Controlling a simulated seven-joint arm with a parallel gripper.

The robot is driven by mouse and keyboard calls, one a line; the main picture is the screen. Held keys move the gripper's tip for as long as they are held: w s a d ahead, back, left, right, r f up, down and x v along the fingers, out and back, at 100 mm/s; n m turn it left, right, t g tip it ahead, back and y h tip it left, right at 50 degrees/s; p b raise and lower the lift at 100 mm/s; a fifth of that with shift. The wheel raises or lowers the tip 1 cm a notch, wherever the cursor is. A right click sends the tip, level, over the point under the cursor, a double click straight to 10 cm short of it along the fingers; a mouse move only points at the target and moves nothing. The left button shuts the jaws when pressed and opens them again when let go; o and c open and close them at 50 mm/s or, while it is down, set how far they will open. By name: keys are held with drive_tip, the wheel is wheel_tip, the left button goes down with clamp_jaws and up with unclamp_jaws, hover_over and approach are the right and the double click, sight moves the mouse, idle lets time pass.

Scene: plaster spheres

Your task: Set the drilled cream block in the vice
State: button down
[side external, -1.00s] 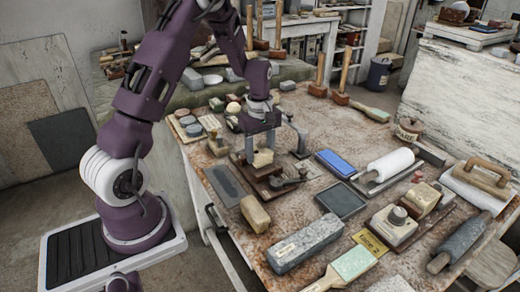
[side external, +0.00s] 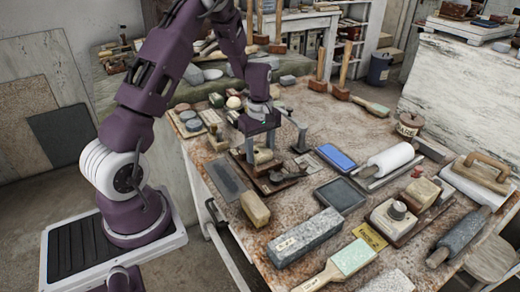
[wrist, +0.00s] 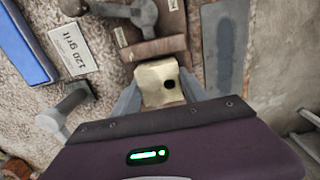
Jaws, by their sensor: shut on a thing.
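The vice (wrist: 155,48) has brown wooden jaws and a grey metal handle; in the wrist view the block is right beside the near jaw. In the side external view the block (side external: 263,156) is between my gripper's fingers (side external: 262,148), low over the vice (side external: 270,181). I cannot tell whether the block touches the vice or sits between its jaws.
A dark flat slab (side external: 226,177) lies left of the vice, a tan block (side external: 255,208) in front. A blue stone (side external: 336,158) and a dark tray (side external: 340,195) lie to the right. A grey stone bar (side external: 304,237) lies nearer the front. The bench is crowded.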

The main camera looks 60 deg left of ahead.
drive_tip(key=shift+f, duration=0.55)
drive_tip(key=c, duration=0.5)
unclamp_jaws()
drive_tip(key=shift+r, duration=2)
